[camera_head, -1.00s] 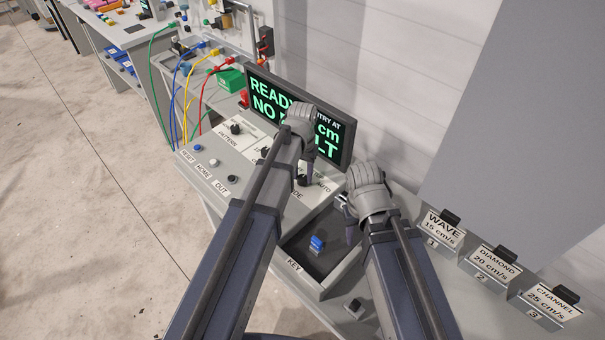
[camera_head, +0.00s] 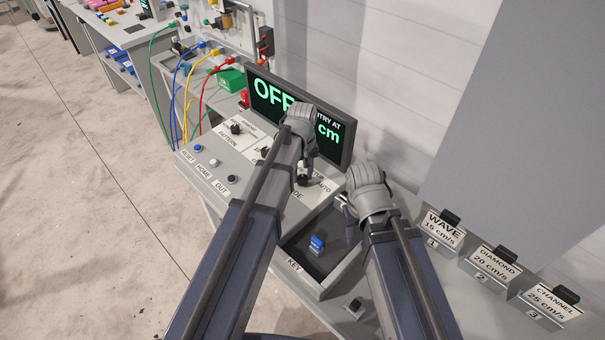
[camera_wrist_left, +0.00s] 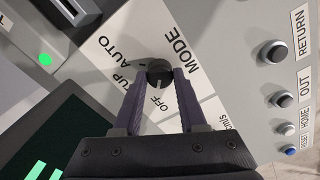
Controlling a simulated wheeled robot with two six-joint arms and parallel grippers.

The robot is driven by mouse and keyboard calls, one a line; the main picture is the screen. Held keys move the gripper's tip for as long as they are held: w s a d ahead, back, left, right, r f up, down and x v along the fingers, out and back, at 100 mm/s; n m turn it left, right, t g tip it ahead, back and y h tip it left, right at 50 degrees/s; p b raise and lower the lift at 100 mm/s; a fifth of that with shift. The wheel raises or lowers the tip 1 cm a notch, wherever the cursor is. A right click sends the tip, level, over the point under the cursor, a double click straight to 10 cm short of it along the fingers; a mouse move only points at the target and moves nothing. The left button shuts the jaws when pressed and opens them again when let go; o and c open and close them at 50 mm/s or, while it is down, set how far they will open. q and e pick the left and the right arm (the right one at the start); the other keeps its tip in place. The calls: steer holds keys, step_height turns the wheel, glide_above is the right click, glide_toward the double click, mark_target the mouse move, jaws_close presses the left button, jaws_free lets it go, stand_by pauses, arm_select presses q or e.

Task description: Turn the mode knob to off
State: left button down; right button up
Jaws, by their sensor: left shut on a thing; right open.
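The black mode knob (camera_wrist_left: 158,72) shows in the left wrist view, on a white plate (camera_wrist_left: 118,50) marked AUTO, UP, OFF and MODE. Its pale pointer line faces the OFF lettering. My left gripper (camera_wrist_left: 158,78) is shut on the knob, one finger on each side. In the head view my left gripper (camera_head: 304,178) reaches down at the MODE plate, and the arm hides most of the knob. The screen (camera_head: 266,92) shows OFF in green, partly covered by my left wrist. My right gripper (camera_head: 350,222) is open and empty above the key tray.
The key tray (camera_head: 297,272) holds a blue-topped item (camera_head: 316,243). Buttons marked RESET, HOME and OUT (camera_head: 232,179) line the console's left edge. WAVE, DIAMOND and CHANNEL cards (camera_head: 494,263) stand at the right. A grey panel and white wall rise behind.

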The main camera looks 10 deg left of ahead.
mark_target(302, 178)
arm_select(q)
steer(key=shift+s, duration=0.1)
stand_by(0.4)
steer(key=shift+c, duration=2.3)
jaws_free()
step_height(302, 178, up, 8)
steer(key=p, duration=0.8)
steer(key=shift+f, duration=0.1)
arm_select(e)
step_height(302, 178, up, 8)
steer(key=shift+f, duration=0.15)
